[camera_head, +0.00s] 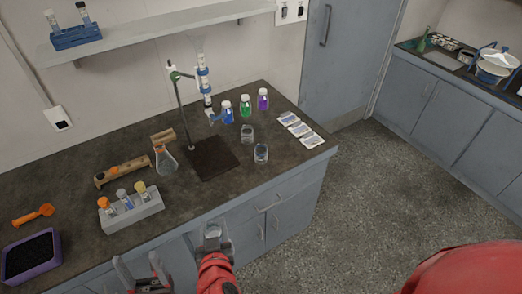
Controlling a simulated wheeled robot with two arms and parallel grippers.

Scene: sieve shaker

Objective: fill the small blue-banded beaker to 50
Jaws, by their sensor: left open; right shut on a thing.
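My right gripper (212,247) is shut on a small clear beaker (212,231) in front of the counter's front edge. A blue band on it is too small to make out, and its contents cannot be told. My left gripper (146,276) is open and empty at the bottom, left of the right one. Two more glass beakers stand on the counter, one farther back (247,133) and one nearer the right edge (261,153). A burette with blue parts (204,80) is clamped upright on a stand (183,110) with a dark base plate (209,158).
Blue (227,113), green (246,106) and purple (263,100) bottles stand beside the burette. Cards (300,130) lie at the right. A conical flask (165,160), wooden holder (122,172), vial rack (131,209), orange scoop (33,215) and purple tray (57,269) occupy the left.

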